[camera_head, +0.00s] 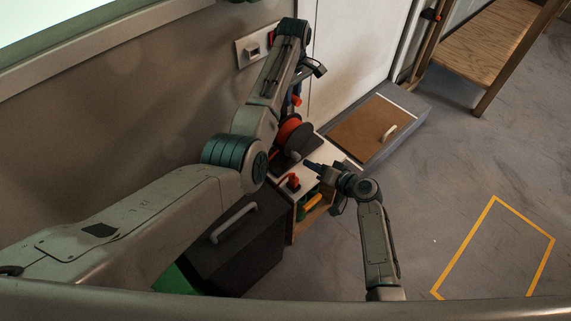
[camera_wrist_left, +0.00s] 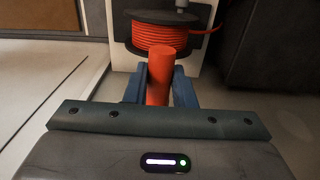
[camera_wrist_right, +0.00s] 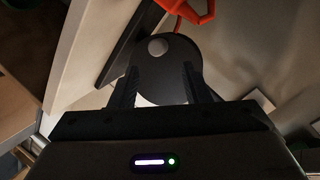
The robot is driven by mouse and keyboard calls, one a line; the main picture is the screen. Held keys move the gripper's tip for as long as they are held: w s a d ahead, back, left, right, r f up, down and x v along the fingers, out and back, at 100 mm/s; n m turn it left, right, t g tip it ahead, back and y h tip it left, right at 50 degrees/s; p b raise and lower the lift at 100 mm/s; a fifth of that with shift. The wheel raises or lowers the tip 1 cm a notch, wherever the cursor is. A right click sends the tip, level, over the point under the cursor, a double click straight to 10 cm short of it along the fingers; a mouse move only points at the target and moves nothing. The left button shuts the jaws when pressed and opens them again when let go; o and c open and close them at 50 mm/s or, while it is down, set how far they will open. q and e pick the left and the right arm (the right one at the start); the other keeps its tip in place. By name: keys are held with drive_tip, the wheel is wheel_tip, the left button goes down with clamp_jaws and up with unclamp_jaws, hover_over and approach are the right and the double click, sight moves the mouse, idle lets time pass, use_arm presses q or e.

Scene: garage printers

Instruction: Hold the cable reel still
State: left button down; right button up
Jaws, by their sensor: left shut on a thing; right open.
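My left gripper (camera_wrist_left: 160,88) is shut on an orange-red rod (camera_wrist_left: 159,72) in front of the reel; whether rod and reel are joined is unclear. In the head view my left gripper is partly hidden by its arm. My right gripper (camera_head: 308,165) is open beside the reel.
An orange tool (camera_head: 290,182) lies on the stand's near part, and coloured things (camera_head: 310,207) sit below. A dark cabinet (camera_head: 245,235) stands at left, and a low brown-topped box (camera_head: 365,132) at right. Floor at right, around a yellow outline (camera_head: 493,198), is clear.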

sight(299, 157)
drive_tip(key=shift+x, duration=4.35)
drive_tip(key=shift+r, duration=0.15)
drive_tip(key=c, duration=0.7)
